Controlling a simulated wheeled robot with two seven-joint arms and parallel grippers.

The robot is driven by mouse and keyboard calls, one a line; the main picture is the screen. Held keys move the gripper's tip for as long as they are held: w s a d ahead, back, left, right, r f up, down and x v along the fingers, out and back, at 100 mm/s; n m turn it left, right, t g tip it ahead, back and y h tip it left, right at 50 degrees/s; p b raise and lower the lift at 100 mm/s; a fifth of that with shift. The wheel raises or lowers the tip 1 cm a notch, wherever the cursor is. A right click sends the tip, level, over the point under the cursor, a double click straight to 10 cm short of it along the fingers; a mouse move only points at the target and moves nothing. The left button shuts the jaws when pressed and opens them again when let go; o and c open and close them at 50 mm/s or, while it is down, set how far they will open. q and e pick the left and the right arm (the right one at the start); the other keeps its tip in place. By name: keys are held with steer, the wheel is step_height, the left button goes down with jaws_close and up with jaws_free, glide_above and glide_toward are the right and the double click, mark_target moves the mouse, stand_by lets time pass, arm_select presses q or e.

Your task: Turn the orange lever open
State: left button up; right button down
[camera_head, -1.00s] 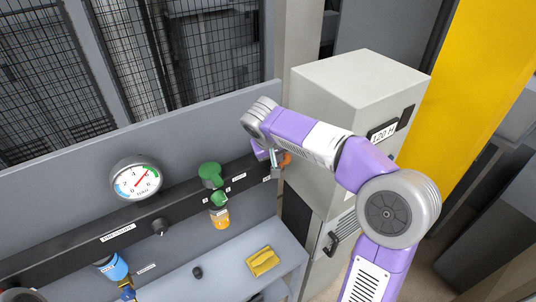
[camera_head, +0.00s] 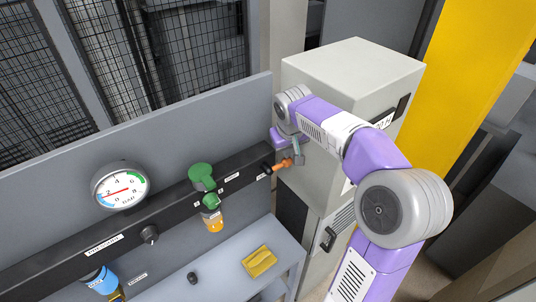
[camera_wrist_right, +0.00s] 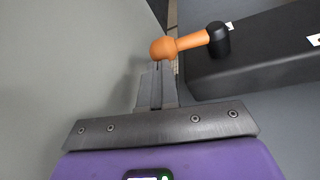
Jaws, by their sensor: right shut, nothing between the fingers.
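The orange lever (camera_head: 281,165) sits at the right end of the black bar on the panel, sticking out to the right from a black hub. In the right wrist view the lever (camera_wrist_right: 190,41) has a round knob at its left end and the black hub at its right. My right gripper (camera_head: 298,160) is shut and empty, beside the knob end. In the wrist view its closed fingertips (camera_wrist_right: 158,68) are just below the knob; I cannot tell whether they touch. My left gripper is not in view.
A pale grey cabinet (camera_head: 345,75) stands close behind and right of my right gripper. A dial gauge (camera_head: 121,187), a green regulator (camera_head: 202,178) and a black knob (camera_head: 149,234) are along the panel. A yellow cloth-like item (camera_head: 259,261) lies on the grey shelf (camera_head: 228,270).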

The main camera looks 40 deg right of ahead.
steer(key=shift+s+d+f, duration=0.1)
steer(key=shift+d+f, duration=0.25)
steer(key=shift+f, duration=0.2)
stand_by(0.4)
steer(key=v, duration=0.8)
